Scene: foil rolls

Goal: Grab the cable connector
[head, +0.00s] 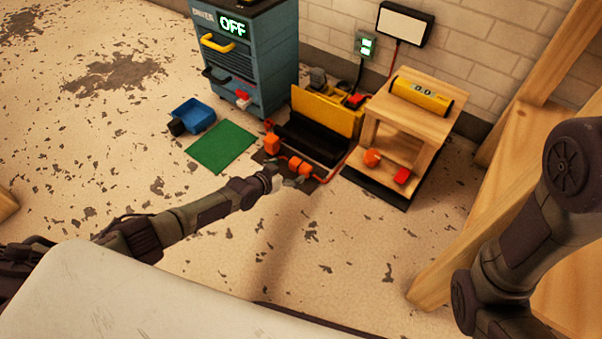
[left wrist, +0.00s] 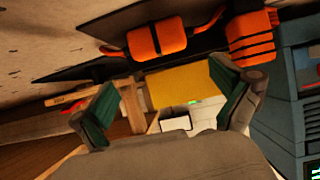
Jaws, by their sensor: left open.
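An orange cable connector (head: 300,165) with a red-orange cable lies on a dark mat in front of the black and yellow machine. It also shows in the left wrist view (left wrist: 157,39), beyond and between my fingertips. My left gripper (head: 291,181) is open just in front of the connector. In the left wrist view its green-padded fingers (left wrist: 166,98) are spread with nothing between them, apart from the connector. My right arm shows at the right of the head view, but its gripper is out of view.
An orange block (head: 272,144) stands left of the connector. The yellow and black machine (head: 325,112) is behind it. A wooden stand (head: 415,119) is at the right, a blue cabinet (head: 262,70) behind left. A green mat (head: 221,147) and blue bin (head: 193,113) lie left.

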